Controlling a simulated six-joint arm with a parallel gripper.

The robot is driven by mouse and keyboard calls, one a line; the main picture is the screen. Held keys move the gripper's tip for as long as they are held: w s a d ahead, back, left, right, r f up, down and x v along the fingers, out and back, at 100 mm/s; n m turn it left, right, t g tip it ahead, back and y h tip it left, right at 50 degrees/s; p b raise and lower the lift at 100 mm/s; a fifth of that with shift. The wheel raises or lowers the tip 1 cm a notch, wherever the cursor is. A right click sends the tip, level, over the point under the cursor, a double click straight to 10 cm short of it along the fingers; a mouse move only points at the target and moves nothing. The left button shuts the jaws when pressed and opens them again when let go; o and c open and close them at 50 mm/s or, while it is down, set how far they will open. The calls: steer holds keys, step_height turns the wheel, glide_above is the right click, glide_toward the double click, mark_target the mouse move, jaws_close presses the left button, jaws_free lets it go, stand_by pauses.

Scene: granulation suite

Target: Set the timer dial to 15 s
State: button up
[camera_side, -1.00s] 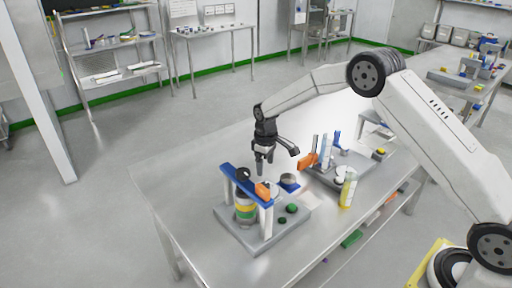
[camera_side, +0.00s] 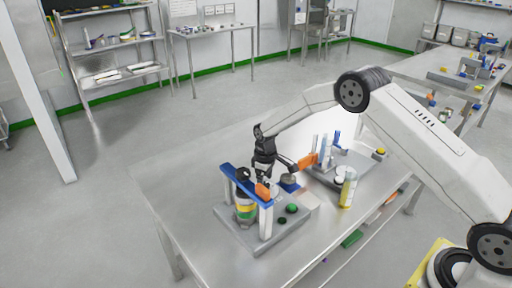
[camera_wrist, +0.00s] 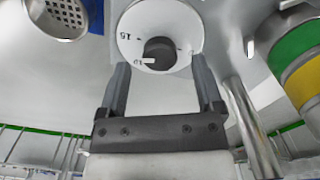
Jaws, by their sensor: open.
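The timer dial (camera_wrist: 186,22) is a round white face with printed marks, at the top middle of the wrist view. "15" shows at its upper left. A dark round knob (camera_wrist: 160,54) sits at its centre, with a white pointer mark at the knob's lower left, beside a partly covered number that looks like "10". My gripper (camera_wrist: 160,64) is open, one finger on each side of the knob; I cannot tell whether they touch it. In the side view my gripper (camera_side: 264,182) is low behind the blue-topped stand, where the dial is mostly hidden.
The stand's blue crossbar (camera_side: 243,183) and a green-and-yellow banded cylinder (camera_side: 245,210) are close to my gripper. A metal post (camera_wrist: 250,125) rises at the right in the wrist view. A yellow bottle (camera_side: 347,190) stands to the right. The table's left part is clear.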

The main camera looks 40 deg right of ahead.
steer(key=shift+f, duration=0.8)
jaws_close()
steer(key=shift+m, duration=1.6)
jaws_free()
